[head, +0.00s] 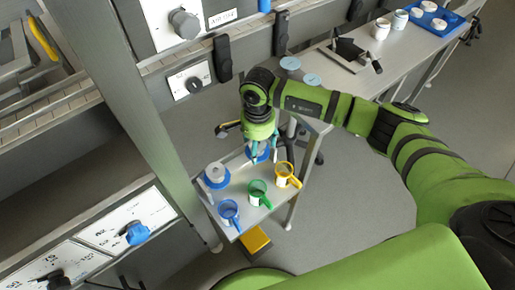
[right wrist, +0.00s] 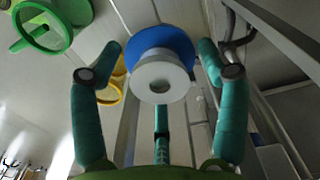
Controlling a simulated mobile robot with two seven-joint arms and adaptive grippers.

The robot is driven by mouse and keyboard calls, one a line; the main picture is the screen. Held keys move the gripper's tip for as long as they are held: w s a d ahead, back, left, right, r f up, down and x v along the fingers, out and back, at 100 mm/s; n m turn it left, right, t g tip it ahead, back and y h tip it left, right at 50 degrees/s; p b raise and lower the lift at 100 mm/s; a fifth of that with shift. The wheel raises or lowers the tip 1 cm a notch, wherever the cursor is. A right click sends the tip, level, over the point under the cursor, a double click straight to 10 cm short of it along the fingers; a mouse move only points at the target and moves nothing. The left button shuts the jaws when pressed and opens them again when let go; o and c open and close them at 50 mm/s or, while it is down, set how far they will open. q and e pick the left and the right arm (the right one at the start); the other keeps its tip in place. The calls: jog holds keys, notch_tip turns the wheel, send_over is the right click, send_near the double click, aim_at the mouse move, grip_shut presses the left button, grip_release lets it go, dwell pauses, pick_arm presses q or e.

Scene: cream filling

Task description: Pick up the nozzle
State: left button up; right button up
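The piece that I take to be the nozzle (right wrist: 163,78), a white ring with a hole on a wide blue disc, sits between the fingers of my right gripper (right wrist: 160,62) in the right wrist view. The fingers are spread around it, with gaps at both sides; the third finger is below it. In the head view my right gripper (head: 256,152) points down over the small table (head: 236,163), and the nozzle is partly hidden among its fingers. A similar grey and blue piece (head: 216,174) stands to its left on the table. My left gripper is not in view.
A grey post (head: 150,130) rises left of the table. A longer table (head: 400,42) lies behind.

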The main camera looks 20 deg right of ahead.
jog(key=c, duration=1.3)
jog(key=shift+r, duration=0.15)
